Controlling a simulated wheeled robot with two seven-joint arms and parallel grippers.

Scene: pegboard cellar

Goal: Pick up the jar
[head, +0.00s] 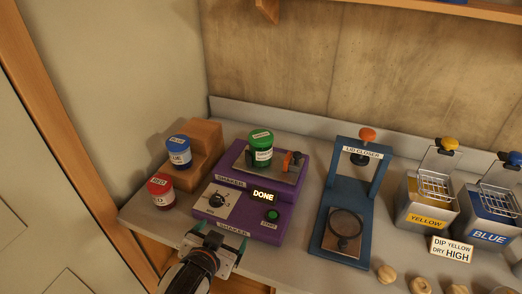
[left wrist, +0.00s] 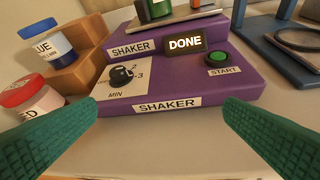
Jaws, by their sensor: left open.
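A jar with a green lid (head: 260,148) stands upright on the metal plate of the purple shaker (head: 240,232); only its lower part shows in the left wrist view (left wrist: 155,10). A blue-lidded jar (head: 179,152) stands on a wooden step block, and a red-lidded jar (head: 160,191) stands lower, left of the shaker. My left gripper (head: 217,241) is at the shaker's front edge, apart from every jar. In the left wrist view its green fingers (left wrist: 162,118) are spread wide with nothing between them. My right gripper is out of view.
The shaker display reads DONE (head: 264,196), above a green START button (head: 272,215). A blue lid closer (head: 351,205) stands right of the shaker. Further right are yellow (head: 425,208) and blue (head: 487,219) dip tanks with baskets. Several small wooden pieces lie along the front edge.

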